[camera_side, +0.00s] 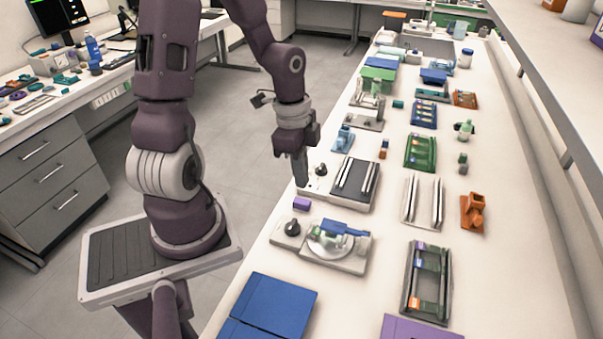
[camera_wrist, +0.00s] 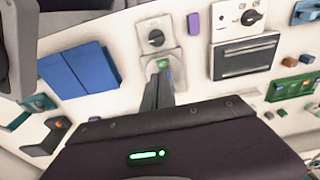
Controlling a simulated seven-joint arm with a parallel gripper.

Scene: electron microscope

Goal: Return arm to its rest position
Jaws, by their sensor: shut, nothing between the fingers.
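My arm is bent over the left edge of the long white bench (camera_side: 385,225) in the side view. My gripper (camera_side: 301,184) points down, with its fingers together and empty. Its tips are near the bench's left edge, just left of a grey unit with a dark ribbed panel (camera_side: 354,179). I cannot tell how far above the bench top they are. In the wrist view my gripper (camera_wrist: 160,84) shows as dark fingers in front of a pale device with a black knob (camera_wrist: 156,38).
A small purple block (camera_side: 301,203) and a device with a round plate (camera_side: 330,245) lie close to the gripper. Blue cases (camera_side: 268,306) lie in front. Several racks and fixtures fill the bench. A shelf (camera_side: 540,80) overhangs at right. Open floor (camera_side: 240,130) lies left of the bench.

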